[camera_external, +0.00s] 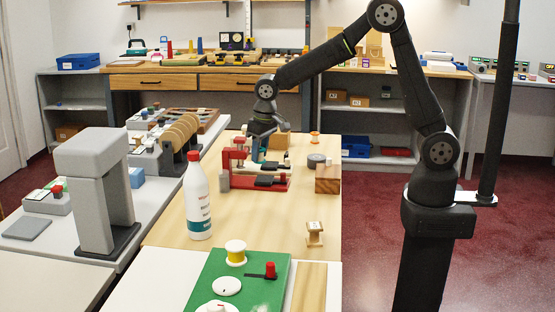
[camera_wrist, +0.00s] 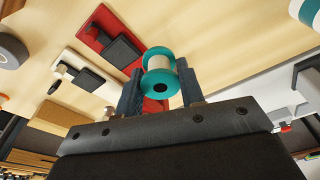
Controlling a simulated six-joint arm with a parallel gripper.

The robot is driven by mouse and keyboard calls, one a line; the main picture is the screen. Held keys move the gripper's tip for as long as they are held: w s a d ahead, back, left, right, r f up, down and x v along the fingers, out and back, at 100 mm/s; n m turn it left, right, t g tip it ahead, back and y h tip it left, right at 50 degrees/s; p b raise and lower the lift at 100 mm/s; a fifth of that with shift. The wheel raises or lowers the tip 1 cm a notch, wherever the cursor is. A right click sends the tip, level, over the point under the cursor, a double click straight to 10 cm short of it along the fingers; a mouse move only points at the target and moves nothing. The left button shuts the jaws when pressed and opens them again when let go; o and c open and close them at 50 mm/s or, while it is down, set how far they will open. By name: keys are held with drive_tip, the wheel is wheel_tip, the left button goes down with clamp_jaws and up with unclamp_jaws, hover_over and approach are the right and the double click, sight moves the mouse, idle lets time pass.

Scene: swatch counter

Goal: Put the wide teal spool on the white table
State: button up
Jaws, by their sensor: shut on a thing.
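The wide teal spool (camera_wrist: 158,78), with teal flanges and a pale wound middle, sits between the two fingers of my gripper (camera_wrist: 160,85) in the wrist view. The fingers are shut on it from both sides. The white table (camera_external: 150,288) is at the front of the external view, partly covered by a green mat (camera_external: 205,290).
A white bottle (camera_external: 198,205) stands on the wooden table (camera_external: 270,230) between my gripper and the white table. A red stand (camera_external: 240,182), a wooden block (camera_external: 327,179) and a wooden spool (camera_external: 314,234) are also there. A yellow-wound spool (camera_external: 235,254) stands on the mat.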

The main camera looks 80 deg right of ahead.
drive_tip(key=s+d+f+m, duration=0.2)
drive_tip(key=s+d+m, duration=0.2)
drive_tip(key=s+d, duration=0.7)
hover_over(275, 196)
drive_tip(key=shift+m, duration=0.3)
drive_tip(key=f, duration=0.6)
drive_tip(key=shift+s+a+f, duration=0.1)
drive_tip(key=shift+s+f, duration=0.05)
drive_tip(key=shift+s, duration=0.05)
drive_tip(key=shift+a+f, duration=0.1)
drive_tip(key=shift+f, duration=1.95)
drive_tip(key=shift+f, duration=0.15)
drive_tip(key=o, duration=0.7)
drive_tip(key=shift+c, duration=0.2)
